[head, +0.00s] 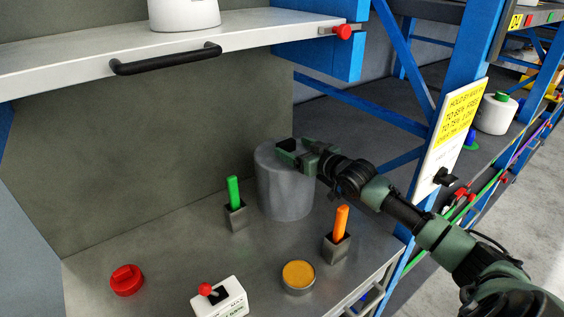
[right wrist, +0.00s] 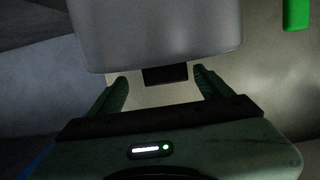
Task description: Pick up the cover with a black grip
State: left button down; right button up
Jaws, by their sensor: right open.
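The cover is a grey cylinder (head: 284,188) standing on the metal worktop, and its grey body (right wrist: 155,35) fills the top of the right wrist view. Its small black grip (right wrist: 165,74) shows between the fingers in that view. My right gripper (head: 294,151) is at the top of the cover in the head view, reaching in from the right. In the right wrist view, its two green fingers (right wrist: 160,84) are apart, one on each side of the grip, with gaps visible. The cover's far side is hidden. My left gripper is not in view.
Green (head: 234,192) and orange (head: 341,222) sticks stand in holders beside the cover. A red knob (head: 127,280), a white switch box (head: 222,300) and an orange-topped tin (head: 298,276) are nearer. A white shelf (head: 255,42) with a black handle hangs above. A blue post and sign (head: 453,135) stand right.

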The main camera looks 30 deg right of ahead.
aim_at(281, 142)
jog(key=shift+w+a+r, duration=0.15)
jog(key=shift+w+a, duration=0.1)
jog(key=shift+w, duration=0.3)
jog(key=shift+w+a+p, duration=0.1)
jog(key=shift+w+p, duration=0.2)
jog(key=w, duration=0.1)
jog(key=w+p, duration=0.1)
jog(key=w+f+p, duration=0.1)
jog(key=w, duration=0.1)
jog(key=shift+w+a, duration=0.1)
jog(key=shift+a, duration=0.15)
jog(key=shift+w, duration=0.35)
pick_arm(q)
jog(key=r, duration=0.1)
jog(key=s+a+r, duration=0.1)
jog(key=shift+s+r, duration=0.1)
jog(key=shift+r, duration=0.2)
pick_arm(e)
grip_shut()
